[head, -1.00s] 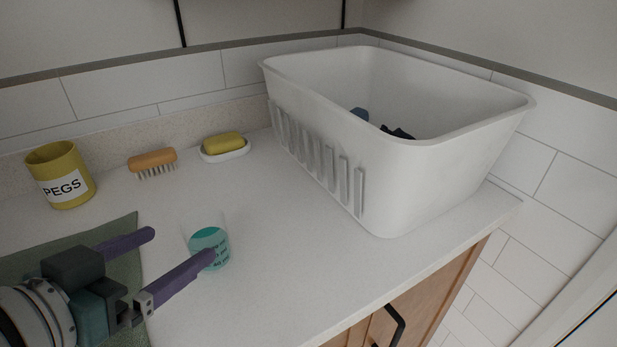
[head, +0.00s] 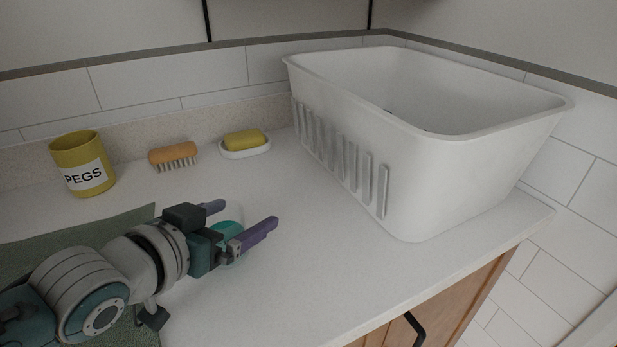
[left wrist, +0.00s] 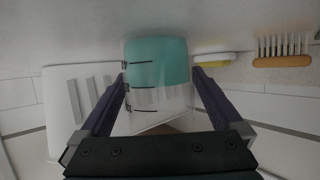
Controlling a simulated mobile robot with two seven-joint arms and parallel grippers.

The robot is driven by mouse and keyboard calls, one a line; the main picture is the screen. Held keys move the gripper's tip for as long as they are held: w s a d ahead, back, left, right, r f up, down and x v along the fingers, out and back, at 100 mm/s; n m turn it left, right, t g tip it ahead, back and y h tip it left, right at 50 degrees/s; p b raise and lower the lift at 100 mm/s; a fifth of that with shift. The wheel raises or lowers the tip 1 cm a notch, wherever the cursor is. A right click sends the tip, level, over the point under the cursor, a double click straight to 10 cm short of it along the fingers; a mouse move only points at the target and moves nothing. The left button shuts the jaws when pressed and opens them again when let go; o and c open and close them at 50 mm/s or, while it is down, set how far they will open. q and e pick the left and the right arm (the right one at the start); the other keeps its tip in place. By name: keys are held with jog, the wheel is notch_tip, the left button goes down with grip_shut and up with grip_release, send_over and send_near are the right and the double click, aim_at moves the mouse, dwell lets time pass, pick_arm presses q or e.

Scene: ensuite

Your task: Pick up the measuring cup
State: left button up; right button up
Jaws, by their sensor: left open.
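The measuring cup (head: 229,229) is a clear cup with teal contents, standing on the white counter. In the head view it is partly hidden behind my left gripper (head: 243,213). In the left wrist view the cup (left wrist: 157,62) appears between the two purple fingers of my left gripper (left wrist: 158,78), with dark marks on its side. The fingers are open, one on each side of the cup, and a gap seems to remain; I cannot tell if either touches it. My right gripper is not in view.
A large white basket (head: 400,170) stands right of the cup. At the back are a yellow pegs pot (head: 82,165), a wooden brush (head: 173,155) and a yellow soap on a white dish (head: 245,143). A green mat (head: 60,240) lies left. The counter's front edge is near.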

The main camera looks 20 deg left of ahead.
pick_arm(q)
jog(key=shift+c, duration=0.2)
jog(key=c, duration=1.4)
